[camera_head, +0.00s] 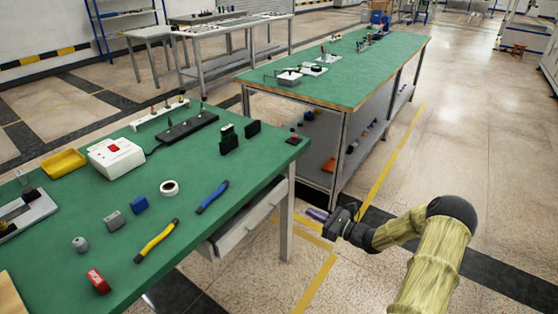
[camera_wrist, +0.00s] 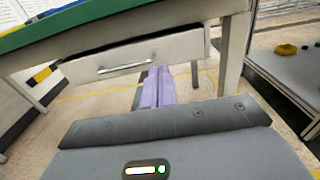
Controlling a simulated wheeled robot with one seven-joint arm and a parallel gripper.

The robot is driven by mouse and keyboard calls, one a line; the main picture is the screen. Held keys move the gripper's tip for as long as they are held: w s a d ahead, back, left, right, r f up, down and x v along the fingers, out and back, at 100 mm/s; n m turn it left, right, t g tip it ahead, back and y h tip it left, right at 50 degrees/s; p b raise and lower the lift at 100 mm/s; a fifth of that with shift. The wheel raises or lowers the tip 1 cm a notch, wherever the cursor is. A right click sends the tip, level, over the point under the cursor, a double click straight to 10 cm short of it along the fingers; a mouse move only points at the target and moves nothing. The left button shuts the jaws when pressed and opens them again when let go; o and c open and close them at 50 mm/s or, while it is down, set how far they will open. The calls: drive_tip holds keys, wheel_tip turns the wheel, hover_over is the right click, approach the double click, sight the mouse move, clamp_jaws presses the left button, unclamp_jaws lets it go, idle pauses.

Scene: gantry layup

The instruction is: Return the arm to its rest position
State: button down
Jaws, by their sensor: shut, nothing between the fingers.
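My arm reaches in from the lower right in the head view, over the floor beside the green table. My gripper (camera_head: 316,213) points left toward the table's drawer and is clear of the tabletop. In the wrist view the purple fingers of my gripper (camera_wrist: 158,75) lie together, with nothing between them. The white drawer (camera_wrist: 135,58) under the tabletop is ahead of the fingers. I cannot tell the exact gap to it.
The near green table (camera_head: 255,160) holds a white box (camera_head: 115,157), a yellow tray (camera_head: 63,163), a blue-handled tool (camera_head: 212,197) and a yellow-handled tool (camera_head: 156,240). A second green table (camera_head: 365,75) with a lower shelf stands behind. Floor at right is open.

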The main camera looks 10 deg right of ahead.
drive_tip(key=s+a+r+n+g+h, duration=0.2)
drive_tip(key=s+a+n+g, duration=0.5)
drive_tip(key=s+a+n, duration=0.1)
drive_tip(key=s+a+r+n+g+h, duration=0.2)
drive_tip(key=s+a+r+n+g, duration=0.1)
drive_tip(key=s+a+n+g, duration=0.4)
drive_tip(key=s+r+n+t+h, duration=0.3)
drive_tip(key=s+r+n+h, duration=0.55)
drive_tip(key=s+n, duration=0.4)
wheel_tip(320, 180, up, 23)
drive_tip(key=d+p, duration=0.1)
drive_tip(key=p, duration=2.1)
drive_tip(key=shift+w+y+p, duration=0.3)
drive_tip(key=shift+w+y, duration=0.05)
